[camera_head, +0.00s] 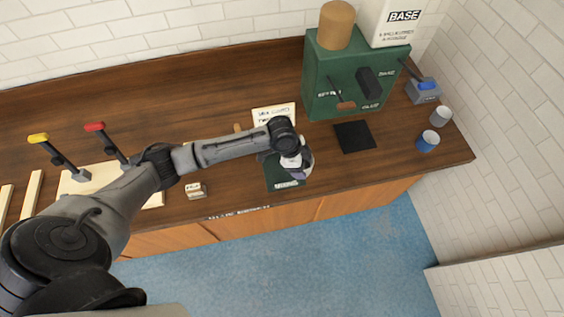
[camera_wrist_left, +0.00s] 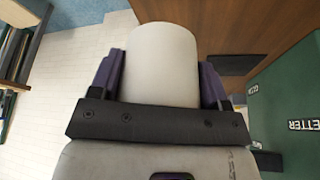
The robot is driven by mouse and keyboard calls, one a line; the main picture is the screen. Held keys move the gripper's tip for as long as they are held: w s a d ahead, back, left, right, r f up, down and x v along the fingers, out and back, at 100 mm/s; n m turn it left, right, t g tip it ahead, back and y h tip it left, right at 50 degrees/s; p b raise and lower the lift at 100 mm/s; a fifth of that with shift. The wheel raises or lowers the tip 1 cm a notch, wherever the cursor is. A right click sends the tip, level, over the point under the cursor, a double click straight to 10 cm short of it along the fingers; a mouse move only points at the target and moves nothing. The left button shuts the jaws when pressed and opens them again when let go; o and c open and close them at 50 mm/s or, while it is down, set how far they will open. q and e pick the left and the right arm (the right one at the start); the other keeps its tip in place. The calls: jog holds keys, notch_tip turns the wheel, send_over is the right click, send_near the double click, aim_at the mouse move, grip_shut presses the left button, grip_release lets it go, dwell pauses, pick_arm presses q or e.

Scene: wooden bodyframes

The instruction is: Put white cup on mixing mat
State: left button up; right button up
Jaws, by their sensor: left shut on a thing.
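My left gripper (camera_head: 301,165) is over the right part of the dark green mixing mat (camera_head: 284,184) near the counter's front edge. In the left wrist view my left gripper (camera_wrist_left: 160,82) has its purple fingers on both sides of a plain white cup (camera_wrist_left: 163,62) and is shut on it. In the head view the gripper and wrist mostly hide the held cup. I cannot tell whether the cup touches the mat. My right gripper is in neither view.
A green dispenser (camera_head: 331,87) stands at the back, with a black pad (camera_head: 355,137) before it. A grey-white cup (camera_head: 440,117) and a blue cup (camera_head: 427,141) stand at the right end. Two levers, yellow (camera_head: 38,138) and red (camera_head: 94,127), rise at the left. A small labelled block (camera_head: 196,190) lies near the front edge.

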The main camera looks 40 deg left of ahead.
pick_arm(q)
jog(key=a+f, duration=0.1)
jog(key=a, duration=0.1)
jog(key=a+f, duration=0.2)
jog(key=a, duration=0.1)
jog(key=a+f, duration=0.1)
jog(key=a, duration=0.2)
jog(key=shift+f, duration=0.3)
jog(key=shift+f+p, duration=0.35)
jog(key=shift+f, duration=1.65)
jog(key=shift+f, duration=0.1)
jog(key=shift+f, duration=0.1)
jog(key=o, duration=1.1)
